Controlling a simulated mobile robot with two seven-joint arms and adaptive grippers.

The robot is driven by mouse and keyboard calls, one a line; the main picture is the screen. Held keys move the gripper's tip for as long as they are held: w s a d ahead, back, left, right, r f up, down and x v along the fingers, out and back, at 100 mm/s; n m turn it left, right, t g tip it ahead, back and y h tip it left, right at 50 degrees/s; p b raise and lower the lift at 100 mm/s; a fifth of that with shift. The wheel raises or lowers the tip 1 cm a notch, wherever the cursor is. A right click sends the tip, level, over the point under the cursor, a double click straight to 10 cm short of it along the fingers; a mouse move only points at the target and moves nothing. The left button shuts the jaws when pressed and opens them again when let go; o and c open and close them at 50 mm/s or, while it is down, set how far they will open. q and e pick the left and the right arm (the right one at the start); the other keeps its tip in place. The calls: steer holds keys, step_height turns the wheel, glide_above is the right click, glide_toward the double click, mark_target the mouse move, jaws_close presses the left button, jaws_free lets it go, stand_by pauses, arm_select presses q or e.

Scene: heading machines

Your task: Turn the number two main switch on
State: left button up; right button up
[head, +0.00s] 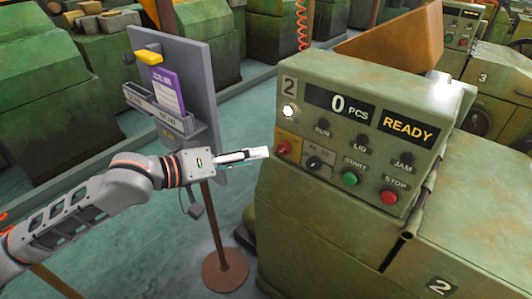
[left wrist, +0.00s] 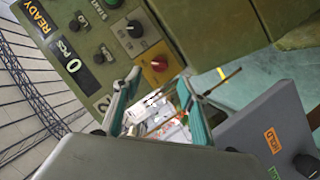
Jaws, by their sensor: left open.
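The number two machine's control panel (head: 330,130) bears a "2" plate at its upper left. Its main switch is a red knob on a yellow-orange plate (head: 283,147) at the panel's lower left edge. In the left wrist view the red knob (left wrist: 158,65) sits just beyond my open fingertips. My left gripper (head: 266,153) is open and empty, its tips close to the left of the switch. I cannot tell whether they touch it. The left wrist view shows both teal fingers (left wrist: 158,84) apart. My right gripper is out of view.
A black selector knob (head: 314,163), green START button (head: 350,178) and red STOP button (head: 388,197) lie right of the switch. A white lamp (head: 288,111) is bright; the displays (head: 340,105) read "0 PCS" and "READY". A grey stand (head: 175,80) with papers stands behind my left arm.

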arm_select(q)
steer(key=shift+v, duration=2.05)
steer(key=s+a+f+t+y, duration=0.1)
steer(key=a+f+t+y, duration=0.1)
steer(key=f, duration=0.8)
steer(key=s+a+f+t+y, duration=0.1)
steer(key=a+f+y, duration=0.1)
steer(key=f, duration=0.8)
steer(key=s+a+f+m+g+y, duration=0.1)
steer(key=s+a+f, duration=0.3)
steer(key=s+f, duration=0.4)
steer(key=s+a+f+m+y, duration=0.1)
steer(key=s+a+f+y, duration=0.3)
steer(key=s+f, duration=0.4)
step_height(320, 180, down, 4)
steer(key=shift+s+a+f+m+g+y, duration=0.2)
steer(key=shift+a+m+g+y, duration=0.1)
steer(key=shift+m+g, duration=0.1)
steer(key=shift+d+r, duration=0.1)
